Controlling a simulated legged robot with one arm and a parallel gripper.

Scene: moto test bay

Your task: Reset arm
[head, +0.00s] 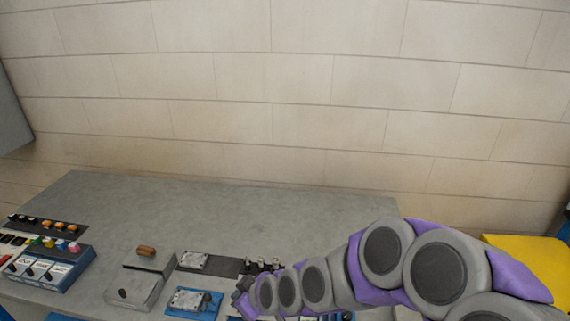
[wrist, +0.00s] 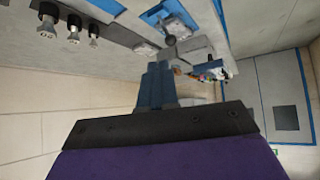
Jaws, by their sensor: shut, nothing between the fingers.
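My arm, grey and purple, comes in from the lower right of the head view and reaches left over the front of the grey table (head: 240,205). Its far end is small and partly cut off at the bottom edge there. In the wrist view my gripper (wrist: 163,68) shows as blue fingers beyond a dark plate. The fingers are together, with nothing seen between them.
A yellow object (head: 530,258) stands right. The table's back is clear.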

